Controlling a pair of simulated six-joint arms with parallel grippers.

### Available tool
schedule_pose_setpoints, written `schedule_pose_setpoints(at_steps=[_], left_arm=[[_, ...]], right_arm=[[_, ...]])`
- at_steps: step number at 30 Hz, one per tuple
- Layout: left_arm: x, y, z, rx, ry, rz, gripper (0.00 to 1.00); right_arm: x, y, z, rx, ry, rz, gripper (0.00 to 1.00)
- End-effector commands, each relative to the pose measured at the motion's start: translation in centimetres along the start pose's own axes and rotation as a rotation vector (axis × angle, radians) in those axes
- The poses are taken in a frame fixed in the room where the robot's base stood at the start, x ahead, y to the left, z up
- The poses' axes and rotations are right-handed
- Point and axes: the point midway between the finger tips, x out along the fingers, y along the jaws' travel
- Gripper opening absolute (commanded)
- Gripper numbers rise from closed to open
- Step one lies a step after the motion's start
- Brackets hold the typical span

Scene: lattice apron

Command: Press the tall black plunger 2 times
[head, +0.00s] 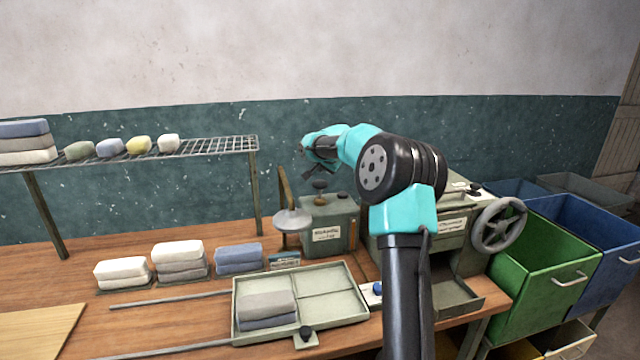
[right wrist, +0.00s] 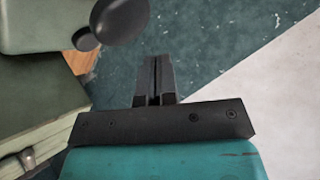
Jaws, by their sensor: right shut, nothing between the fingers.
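The tall black plunger (head: 320,187) stands upright on top of a grey-green labelled box (head: 318,215) at the back of the bench. My right gripper (head: 308,172) is above the plunger, a little to its left, shut and empty, with a visible gap between them. In the right wrist view the shut fingers (right wrist: 154,75) point up the picture. A large dark round knob there, apparently the plunger (right wrist: 120,20), is up and left of the fingertips, apart from them. A smaller dark knob (right wrist: 86,39) is beside it. My left gripper is not in view.
A round pale pan (head: 292,220) stands left of the box. A machine with a handwheel (head: 499,225) is to the right. A divided tray (head: 345,310) holds grey cloths in front. A wire shelf (head: 215,147) is at left; green and blue bins (head: 545,275) stand right.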

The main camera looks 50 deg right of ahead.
Motion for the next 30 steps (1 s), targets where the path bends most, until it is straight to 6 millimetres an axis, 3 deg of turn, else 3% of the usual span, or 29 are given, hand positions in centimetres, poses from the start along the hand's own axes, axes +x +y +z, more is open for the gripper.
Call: schedule_pose_setpoints(at_steps=[12, 30], left_arm=[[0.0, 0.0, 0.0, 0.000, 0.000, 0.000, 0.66], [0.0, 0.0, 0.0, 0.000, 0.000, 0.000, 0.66]], right_arm=[[-2.1, -1.6, -1.5, 0.000, 0.000, -0.001, 0.00], [-2.3, -1.7, -1.6, -0.001, -0.001, 0.000, 0.00]])
